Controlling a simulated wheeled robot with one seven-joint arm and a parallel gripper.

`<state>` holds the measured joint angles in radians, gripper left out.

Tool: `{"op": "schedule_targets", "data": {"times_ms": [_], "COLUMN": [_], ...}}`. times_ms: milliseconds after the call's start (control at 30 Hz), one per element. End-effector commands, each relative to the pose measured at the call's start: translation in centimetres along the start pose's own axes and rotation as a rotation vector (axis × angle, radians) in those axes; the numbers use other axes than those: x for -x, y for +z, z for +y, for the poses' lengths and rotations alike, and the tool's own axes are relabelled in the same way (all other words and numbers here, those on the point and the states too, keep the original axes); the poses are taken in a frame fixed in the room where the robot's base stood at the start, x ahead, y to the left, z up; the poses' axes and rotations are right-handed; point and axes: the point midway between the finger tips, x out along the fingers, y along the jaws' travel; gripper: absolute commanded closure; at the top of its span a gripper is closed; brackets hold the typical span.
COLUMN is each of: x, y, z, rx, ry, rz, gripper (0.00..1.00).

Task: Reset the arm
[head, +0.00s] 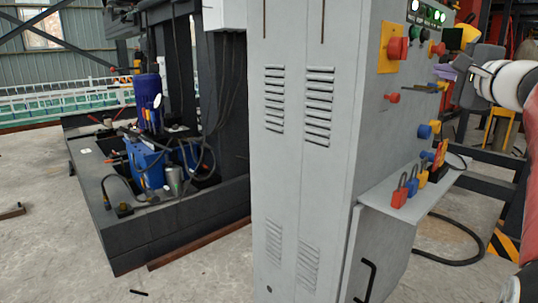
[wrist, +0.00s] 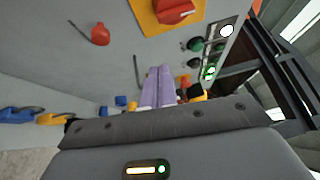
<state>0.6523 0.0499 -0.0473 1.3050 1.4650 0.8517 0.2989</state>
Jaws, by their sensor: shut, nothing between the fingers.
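My gripper (head: 441,72) is at the right in the head view, in front of the side panel of the grey cabinet (head: 375,140). Its two purple fingers also show in the wrist view (wrist: 158,78), side by side and shut with nothing between them. My white arm reaches in from the right edge. In the wrist view the fingers point towards the panel face. Whether the tips touch it cannot be told, but no control appears gripped.
The panel carries a red rotary switch (head: 396,48) on a yellow plate, a red knob (head: 391,97) and lit green buttons. Red (head: 399,198), blue (head: 412,187) and yellow padlocks stand on a ledge below. A black cable (head: 455,262) loops at the right.

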Motion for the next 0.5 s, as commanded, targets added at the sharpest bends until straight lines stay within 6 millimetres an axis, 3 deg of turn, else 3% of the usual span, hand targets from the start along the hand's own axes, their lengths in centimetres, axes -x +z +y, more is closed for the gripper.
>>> {"op": "schedule_targets", "data": {"times_ms": [167, 267, 400, 500], "x": [1.0, 3.4, 8.6, 13.3], "y": [8.0, 13.2, 18.9, 21.8], "z": [6.1, 11.2, 18.8, 24.1], "rx": [0.168, 0.32, 0.562, 0.758], "ry": [0.224, 0.385, 0.597, 0.732], "rz": [-0.092, -0.174, -0.312, -0.425], "gripper": [1.0, 1.0, 1.0, 1.0]}}
